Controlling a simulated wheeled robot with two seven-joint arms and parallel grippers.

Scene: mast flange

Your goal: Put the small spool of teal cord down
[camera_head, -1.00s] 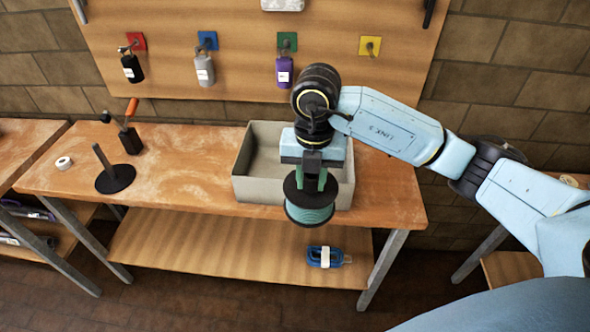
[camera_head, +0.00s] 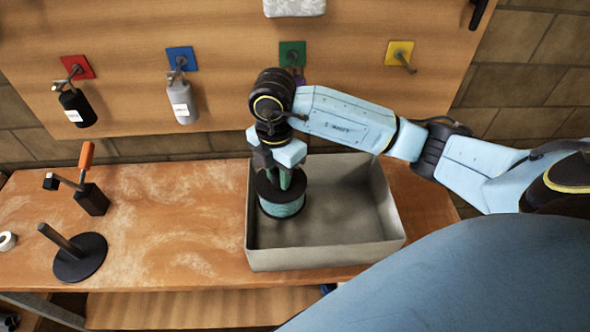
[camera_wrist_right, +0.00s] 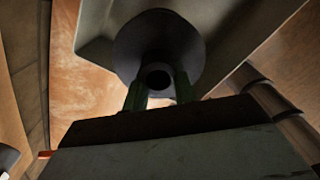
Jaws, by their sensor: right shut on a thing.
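The small spool of teal cord (camera_head: 282,204) has dark flanges and hangs upright from my right gripper (camera_head: 287,178). My right gripper is shut on the top of the spool. In the head view the spool overlaps the left part of a grey open bin (camera_head: 370,238); I cannot tell whether it is inside the bin or above it. In the right wrist view the spool's dark round flange (camera_wrist_right: 188,40) shows between the two green fingers, with the bin wall behind it. My left gripper does not show.
A black round base with a post (camera_head: 80,258), a black block with an orange-handled lever (camera_head: 91,198) and a white tape roll (camera_head: 7,241) stand on the bench's left. Bottles hang from the pegboard (camera_head: 140,100) behind. The bench between them and the bin is clear.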

